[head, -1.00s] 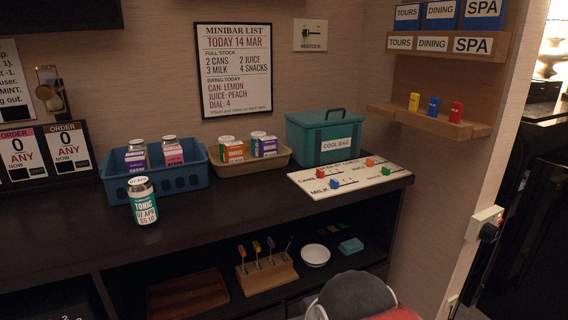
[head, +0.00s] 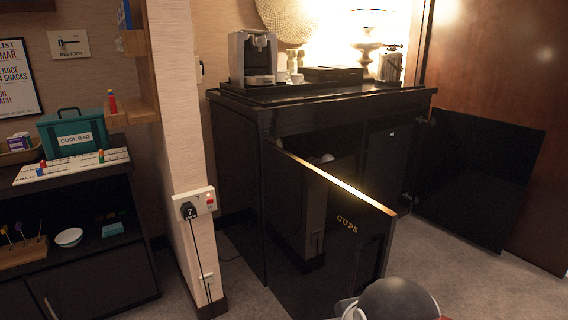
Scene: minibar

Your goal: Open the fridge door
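A black cabinet (head: 236,190) stands right of the wall post in the head view. Its door marked CUPS (head: 335,215) is swung open toward me. A second dark door (head: 480,180) stands open at the right. In the cabinet's right bay is a dark flat front (head: 386,165) with a small light mark; it may be the fridge door, and it looks shut. No handle on it can be made out. Part of my arm shows at the bottom edge, but my gripper is not visible.
The open CUPS door juts into the floor space before the cabinet. A coffee machine (head: 257,60) and a lamp (head: 373,35) stand on top. A wall socket (head: 194,205) with a plug and cord is left. Carpet (head: 450,275) is clear at right.

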